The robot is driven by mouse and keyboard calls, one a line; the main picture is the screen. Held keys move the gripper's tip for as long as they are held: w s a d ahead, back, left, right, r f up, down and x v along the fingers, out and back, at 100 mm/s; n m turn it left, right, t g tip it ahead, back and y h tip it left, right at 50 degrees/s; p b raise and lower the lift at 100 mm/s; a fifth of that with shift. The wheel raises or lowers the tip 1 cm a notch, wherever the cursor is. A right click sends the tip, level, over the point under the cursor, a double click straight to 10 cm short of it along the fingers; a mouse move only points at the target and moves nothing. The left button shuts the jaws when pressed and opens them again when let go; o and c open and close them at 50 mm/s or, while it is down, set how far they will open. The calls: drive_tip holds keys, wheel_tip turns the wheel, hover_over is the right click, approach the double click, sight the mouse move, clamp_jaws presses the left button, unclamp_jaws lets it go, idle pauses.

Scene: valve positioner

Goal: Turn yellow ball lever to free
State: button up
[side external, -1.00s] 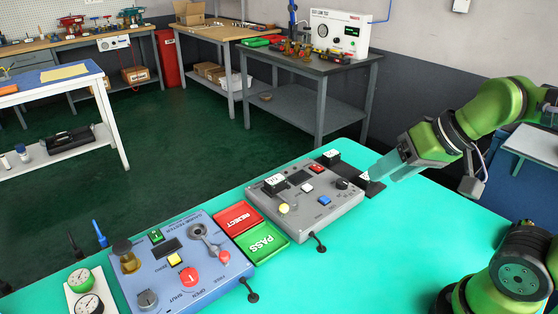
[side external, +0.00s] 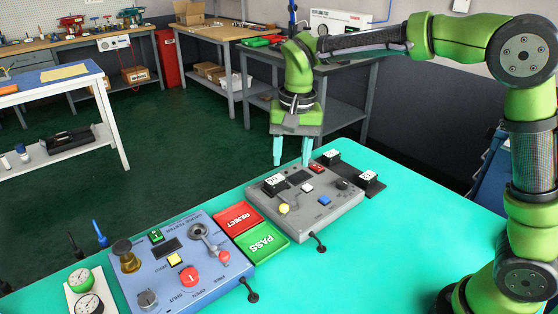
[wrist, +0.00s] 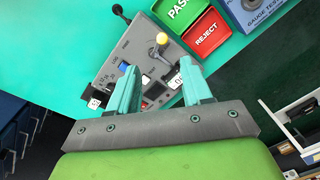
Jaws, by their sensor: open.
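The yellow ball lever (side external: 284,208) sits at the left part of the grey panel (side external: 325,216). In the wrist view its yellow ball (wrist: 162,38) stands on a pale stem at the panel's edge, beyond my fingertips. My gripper (side external: 291,164) points down above the far edge of the grey panel, with its two teal fingers apart and nothing between them. In the wrist view the gripper (wrist: 160,78) frames part of the panel. The lever is apart from the fingers. The markings around the lever are too small to read.
A red REJECT tray (side external: 238,217) and green PASS tray (side external: 261,243) lie beside the panel. A blue gauge tester (side external: 205,268) stands further left. Small labelled blocks (side external: 331,157) sit by the panel's far right. The teal table is clear at right.

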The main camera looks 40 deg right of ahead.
sight(284, 206)
drive_tip(key=f+m, duration=0.1)
drive_tip(key=f, duration=0.4)
drive_tip(key=w+f+m, duration=0.1)
drive_tip(key=f, duration=0.4)
drive_tip(key=f+m, duration=0.1)
drive_tip(key=f, duration=0.4)
drive_tip(key=shift+w+a+g, duration=0.15)
drive_tip(key=shift+w+g, duration=0.15)
drive_tip(key=shift+w, duration=0.1)
clamp_jaws()
